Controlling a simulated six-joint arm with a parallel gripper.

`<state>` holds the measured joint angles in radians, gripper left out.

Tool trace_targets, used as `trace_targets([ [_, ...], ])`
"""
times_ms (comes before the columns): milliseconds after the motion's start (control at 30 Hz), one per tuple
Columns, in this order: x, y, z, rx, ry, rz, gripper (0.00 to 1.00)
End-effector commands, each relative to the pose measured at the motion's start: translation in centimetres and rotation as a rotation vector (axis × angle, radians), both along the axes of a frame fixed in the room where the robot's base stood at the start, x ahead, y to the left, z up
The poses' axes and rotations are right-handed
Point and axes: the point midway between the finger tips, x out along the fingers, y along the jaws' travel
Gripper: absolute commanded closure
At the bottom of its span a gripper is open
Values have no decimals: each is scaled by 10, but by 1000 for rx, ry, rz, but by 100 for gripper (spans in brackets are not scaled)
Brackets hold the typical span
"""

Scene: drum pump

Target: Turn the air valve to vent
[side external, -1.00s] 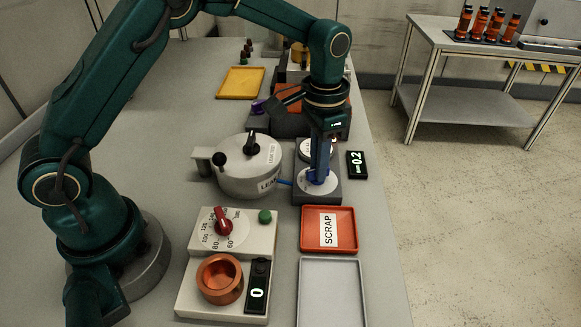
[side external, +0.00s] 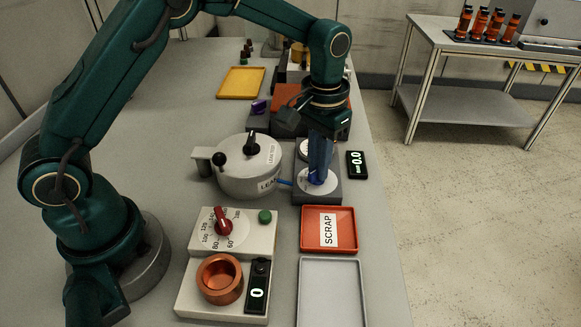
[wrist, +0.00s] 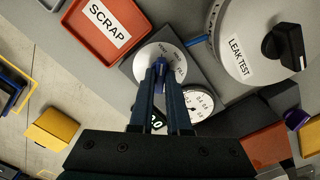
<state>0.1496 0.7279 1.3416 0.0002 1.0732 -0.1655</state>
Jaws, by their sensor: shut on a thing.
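The air valve is a blue knob (wrist: 159,64) on a round white dial (wrist: 146,70), on a dark grey block (side external: 330,195). Small lettering runs along one side of the dial in the wrist view; the knob's exact pointing is mostly hidden by my fingers. My gripper (side external: 317,178) reaches down from above, its fingers shut on the knob. A pressure gauge (wrist: 198,103) on the same block is partly covered by my fingers. A small black display (side external: 357,165) to the right of the block reads 0.0.
A grey LEAK TEST pot (side external: 240,180) stands left of the valve, joined by a blue hose. A red SCRAP tray (side external: 345,242) and a grey tray (side external: 331,290) lie in front. A dial unit with a copper cup (side external: 220,279) is front left. A yellow tray (side external: 240,82) sits behind.

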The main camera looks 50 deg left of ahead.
Motion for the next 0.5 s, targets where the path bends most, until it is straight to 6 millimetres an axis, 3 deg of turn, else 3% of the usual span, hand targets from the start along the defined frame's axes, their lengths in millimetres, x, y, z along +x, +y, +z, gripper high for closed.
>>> trace_targets([
  [133, 1, 0, 2, -2, -5, 3, 100],
  [200, 1, 0, 2, -2, -5, 3, 66],
  [233, 1, 0, 2, -2, -5, 2, 55],
  [500, 1, 0, 1, -1, -2, 0, 55],
])
